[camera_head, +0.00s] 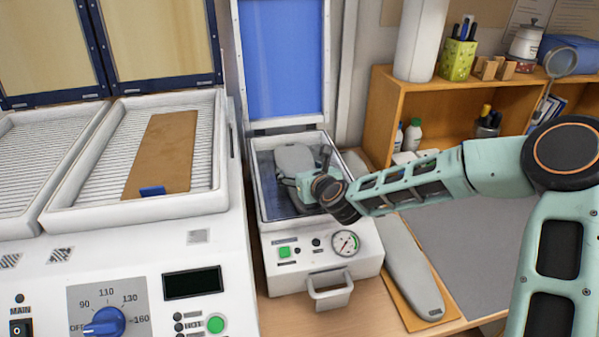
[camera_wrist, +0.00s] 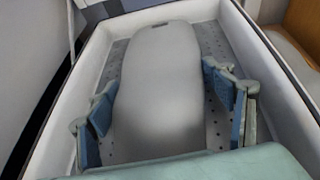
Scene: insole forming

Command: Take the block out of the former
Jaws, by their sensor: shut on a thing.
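The grey block (camera_head: 294,158) is over the perforated bed inside the open former (camera_head: 262,195); I cannot tell whether it rests there or is slightly raised. In the wrist view the block (camera_wrist: 160,85) lies lengthwise, its rounded far end near the former's far wall (camera_wrist: 160,10). My gripper (camera_head: 303,183) reaches into the former from the right and is shut on the block. Its blue finger pads stand on both sides of the block in the wrist view (camera_wrist: 162,112). The block's near end is hidden behind my gripper.
The former's blue-lined lid (camera_head: 283,60) stands open behind. Another grey block (camera_head: 408,265) lies on a wooden board at the right. A heater with ribbed trays (camera_head: 215,150) and a brown sheet (camera_head: 166,150) is at the left. A grey mat (camera_head: 465,245) lies clear; a wooden shelf (camera_head: 385,100) stands behind.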

